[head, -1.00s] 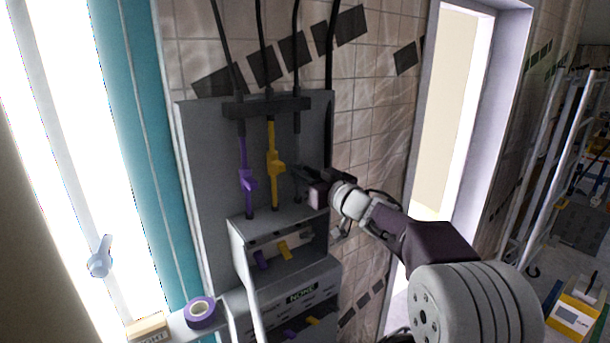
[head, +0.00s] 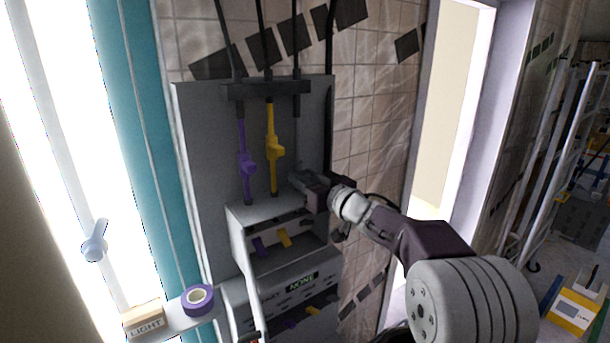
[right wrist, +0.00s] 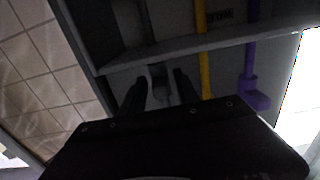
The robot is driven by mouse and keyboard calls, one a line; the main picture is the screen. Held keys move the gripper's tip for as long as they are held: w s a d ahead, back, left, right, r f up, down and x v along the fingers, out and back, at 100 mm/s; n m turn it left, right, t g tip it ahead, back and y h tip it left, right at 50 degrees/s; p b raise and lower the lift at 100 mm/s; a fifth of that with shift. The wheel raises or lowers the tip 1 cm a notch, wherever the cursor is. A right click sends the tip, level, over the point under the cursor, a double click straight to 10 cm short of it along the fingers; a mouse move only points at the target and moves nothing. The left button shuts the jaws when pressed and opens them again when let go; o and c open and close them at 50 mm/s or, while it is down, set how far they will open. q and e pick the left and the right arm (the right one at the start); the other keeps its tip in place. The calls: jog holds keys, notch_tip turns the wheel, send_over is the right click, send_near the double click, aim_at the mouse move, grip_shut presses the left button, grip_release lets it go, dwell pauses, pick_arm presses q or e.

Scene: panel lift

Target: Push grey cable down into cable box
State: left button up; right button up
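The grey cable (head: 297,125) hangs from the dark bar at the right of the purple and yellow cables, in front of the grey panel. Its lower part is hidden near my right gripper (head: 299,180), which is just above the top right of the cable box (head: 262,212). In the right wrist view, the fingers of my right gripper (right wrist: 158,85) stand apart. A small grey piece, likely part of the cable, is between them, with dark gaps at its sides. Contact is hard to judge in the shadow. My left gripper is not in view.
The yellow cable (head: 272,150) and purple cable (head: 242,160) run down to the box top, left of my right gripper. A purple tape roll (head: 198,299) and a block marked LIGHT (head: 143,319) lie on a shelf at lower left. A doorway opens to the right.

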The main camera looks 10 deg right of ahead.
jog(key=shift+w+r, duration=0.1)
jog(key=shift+r, duration=0.05)
jog(key=b+v, duration=0.2)
jog(key=v, duration=0.7)
